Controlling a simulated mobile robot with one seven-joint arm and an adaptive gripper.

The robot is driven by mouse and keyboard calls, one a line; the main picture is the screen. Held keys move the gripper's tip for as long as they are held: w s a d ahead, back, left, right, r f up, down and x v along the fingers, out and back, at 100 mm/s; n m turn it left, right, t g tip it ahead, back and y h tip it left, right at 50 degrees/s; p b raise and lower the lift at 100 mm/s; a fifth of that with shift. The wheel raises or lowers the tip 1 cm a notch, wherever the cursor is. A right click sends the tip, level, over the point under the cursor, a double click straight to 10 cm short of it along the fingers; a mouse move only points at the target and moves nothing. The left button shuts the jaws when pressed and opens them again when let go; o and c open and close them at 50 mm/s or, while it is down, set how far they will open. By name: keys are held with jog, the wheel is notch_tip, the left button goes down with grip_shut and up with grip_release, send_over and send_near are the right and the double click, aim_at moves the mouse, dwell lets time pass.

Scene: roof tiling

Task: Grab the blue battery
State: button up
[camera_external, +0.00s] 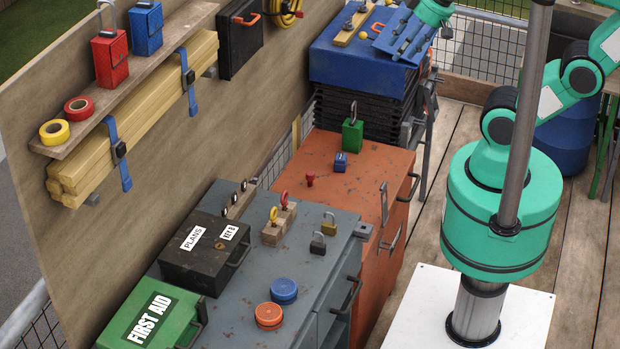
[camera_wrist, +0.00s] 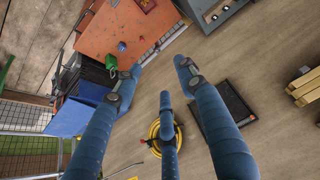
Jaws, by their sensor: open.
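A small blue block with a dark top, which looks like the blue battery (camera_external: 341,161), sits on the orange cabinet (camera_external: 325,191). It also shows small near the top of the wrist view (camera_wrist: 122,46). A larger blue box (camera_external: 146,30) with a handle stands on the wall shelf; I cannot tell for certain which one is the battery. My gripper (camera_external: 392,42) has blue fingers and hangs over the blue lid behind the cabinet. In the wrist view my gripper (camera_wrist: 153,73) has its fingers spread, with nothing between them.
A green padlock (camera_external: 352,136) stands just behind the small blue block, and a small red piece (camera_external: 310,179) lies to its left. A blue-lidded stack (camera_external: 345,62) rises behind the cabinet. The board wall (camera_external: 245,110) bounds the left side. The cabinet's front top is largely clear.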

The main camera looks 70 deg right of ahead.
jog(key=o, duration=0.4)
jog(key=shift+o, duration=0.2)
jog(key=shift+w, duration=0.1)
